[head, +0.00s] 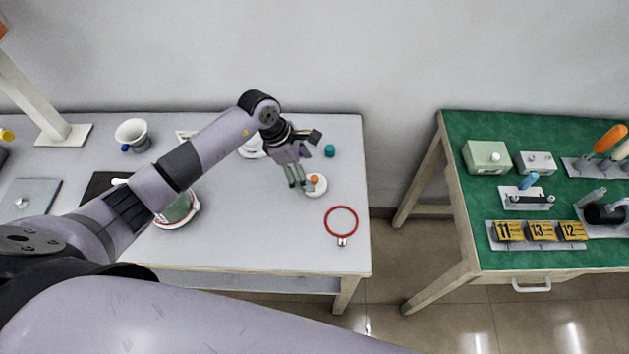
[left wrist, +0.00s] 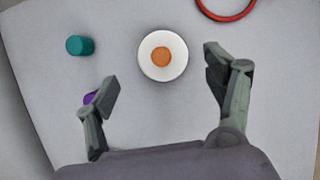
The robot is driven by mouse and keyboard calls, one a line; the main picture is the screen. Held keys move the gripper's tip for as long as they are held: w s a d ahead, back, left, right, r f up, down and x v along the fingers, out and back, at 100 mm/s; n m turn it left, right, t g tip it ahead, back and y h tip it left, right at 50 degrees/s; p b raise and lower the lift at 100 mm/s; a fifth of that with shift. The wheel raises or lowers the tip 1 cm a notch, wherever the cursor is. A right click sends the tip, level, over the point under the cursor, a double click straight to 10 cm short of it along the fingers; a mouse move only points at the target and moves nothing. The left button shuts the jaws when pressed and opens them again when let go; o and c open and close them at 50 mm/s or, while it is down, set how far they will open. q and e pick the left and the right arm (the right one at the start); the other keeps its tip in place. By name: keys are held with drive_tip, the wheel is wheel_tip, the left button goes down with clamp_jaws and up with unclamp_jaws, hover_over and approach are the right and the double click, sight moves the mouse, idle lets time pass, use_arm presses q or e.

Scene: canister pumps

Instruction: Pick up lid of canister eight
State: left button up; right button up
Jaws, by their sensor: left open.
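A round white disc with an orange knob (head: 318,191), which looks like a lid, lies on the light table near its right side. I see no number on it. In the left wrist view the same white lid (left wrist: 148,68) lies flat just beyond my fingers, roughly midway between them. My left gripper (head: 302,187) points down beside the lid, and its fingers partly overlap it in the head view. In the left wrist view the left gripper (left wrist: 161,78) has its fingers spread wide with nothing between them. My right gripper is not in view.
A teal cylinder (head: 330,151) stands behind the lid, and a red ring (head: 341,208) lies in front. A green-topped bench (head: 455,131) stands right, across a gap.

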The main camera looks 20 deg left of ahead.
sight(314, 178)
use_arm(q)
drive_tip(key=x, duration=0.2)
drive_tip(key=p+x, duration=0.1)
drive_tip(key=shift+d+f, duration=0.15)
drive_tip(key=shift+d, duration=0.4)
drive_tip(key=shift+d+f, duration=0.1)
drive_tip(key=shift+f, duration=0.35)
drive_tip(key=c, duration=1)
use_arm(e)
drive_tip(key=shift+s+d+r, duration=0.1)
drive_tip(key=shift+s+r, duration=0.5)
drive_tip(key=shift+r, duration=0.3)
